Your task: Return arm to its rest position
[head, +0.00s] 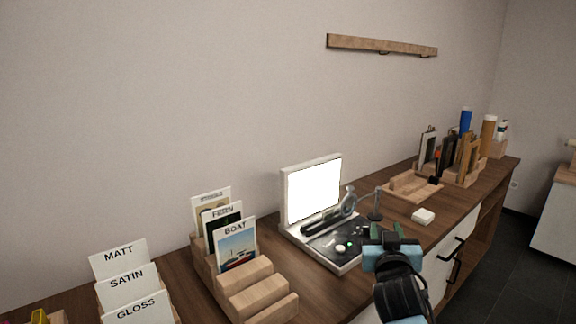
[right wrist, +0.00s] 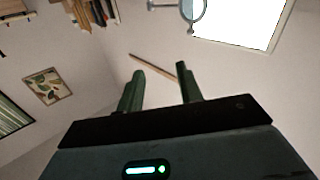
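My right gripper (head: 386,233) is above the front edge of the wooden bench, in front of the device with the lit white panel. In the right wrist view its two green fingers (right wrist: 160,75) stand apart with nothing between them, so it is open and empty. Its dark wrist and arm come in from the bottom of the head view. My left gripper is in neither view.
A lit-panel device (head: 314,192) with a magnifier stands close behind the gripper. A wooden rack (head: 265,285) holds FERN and BOAT cards. MATT, SATIN and GLOSS cards (head: 128,283) are at left. A white block (head: 423,216) and wooden tray (head: 408,188) lie right.

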